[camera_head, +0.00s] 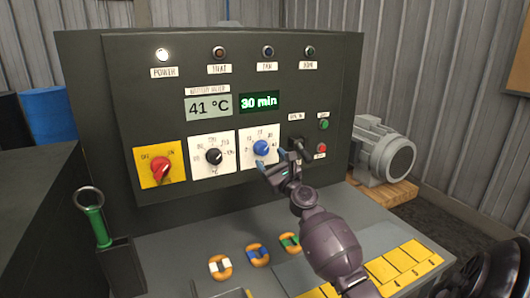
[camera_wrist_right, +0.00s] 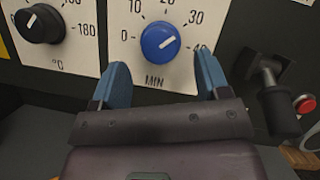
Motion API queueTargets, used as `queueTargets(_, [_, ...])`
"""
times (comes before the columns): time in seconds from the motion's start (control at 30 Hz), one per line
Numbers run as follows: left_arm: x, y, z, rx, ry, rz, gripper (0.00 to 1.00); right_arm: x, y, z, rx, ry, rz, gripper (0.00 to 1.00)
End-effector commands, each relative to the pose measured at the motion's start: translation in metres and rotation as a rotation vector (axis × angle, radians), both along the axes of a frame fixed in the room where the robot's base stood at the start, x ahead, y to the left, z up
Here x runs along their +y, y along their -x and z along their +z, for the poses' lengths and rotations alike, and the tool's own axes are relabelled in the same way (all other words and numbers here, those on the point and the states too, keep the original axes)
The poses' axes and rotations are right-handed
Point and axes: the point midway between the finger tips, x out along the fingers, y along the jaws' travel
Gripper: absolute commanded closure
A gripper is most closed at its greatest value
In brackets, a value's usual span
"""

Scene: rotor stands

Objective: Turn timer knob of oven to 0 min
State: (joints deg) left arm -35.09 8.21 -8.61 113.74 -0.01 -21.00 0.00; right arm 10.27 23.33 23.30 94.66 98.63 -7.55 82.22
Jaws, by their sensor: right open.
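The timer knob (camera_head: 261,148) is blue with a white pointer line, on a white dial plate on the oven's (camera_head: 120,110) dark front panel. In the right wrist view the timer knob (camera_wrist_right: 160,41) shows its line pointing up and right, between the 30 and 40 marks. The green display (camera_head: 260,102) reads 30 min. My right gripper (camera_head: 275,160) is open, with blue fingertips just below and right of the knob. In the wrist view the open fingers (camera_wrist_right: 163,80) stand either side of the MIN label, below the knob, with nothing between them. My left gripper is not in view.
A black temperature knob (camera_head: 213,156) and a red switch (camera_head: 160,169) sit left of the timer. A dark lever (camera_head: 299,146) and red button (camera_head: 320,148) are close on the right. A green-handled tool (camera_head: 94,218) stands at the lower left.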

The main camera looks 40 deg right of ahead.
Motion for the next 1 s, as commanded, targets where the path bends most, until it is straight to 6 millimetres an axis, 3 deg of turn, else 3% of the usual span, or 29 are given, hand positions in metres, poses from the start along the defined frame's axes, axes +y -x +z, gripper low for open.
queueTargets(0.3, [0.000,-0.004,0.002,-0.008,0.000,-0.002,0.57,-0.005,-0.030,0.012,0.000,0.000,0.000,0.31])
queueTargets(0.67, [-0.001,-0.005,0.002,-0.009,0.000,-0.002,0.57,-0.005,-0.034,0.013,0.001,0.001,0.000,0.31])
queueTargets(1.0, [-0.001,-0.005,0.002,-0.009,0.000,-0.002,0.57,-0.005,-0.033,0.013,0.001,0.001,0.000,0.80])
